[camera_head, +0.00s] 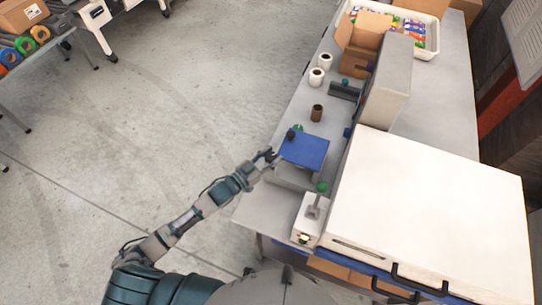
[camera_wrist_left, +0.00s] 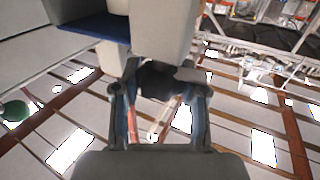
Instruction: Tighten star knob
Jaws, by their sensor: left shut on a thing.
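My left gripper (camera_head: 269,155) is at the left edge of a small bench device with a blue top plate (camera_head: 306,150). In the left wrist view the two fingers (camera_wrist_left: 158,92) are shut on a dark knob (camera_wrist_left: 158,80), seemingly the star knob, below a pale block (camera_wrist_left: 165,30). The fingers and the block hide part of its outline. In the head view the held knob is hidden at the fingertips. My right gripper is in neither view.
A white box with a green knob (camera_head: 322,187) stands nearer me. A large white machine (camera_head: 435,195) fills the bench's right side. Rolls (camera_head: 317,76), an open carton (camera_head: 362,40) and a white tray (camera_head: 431,45) stand farther back.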

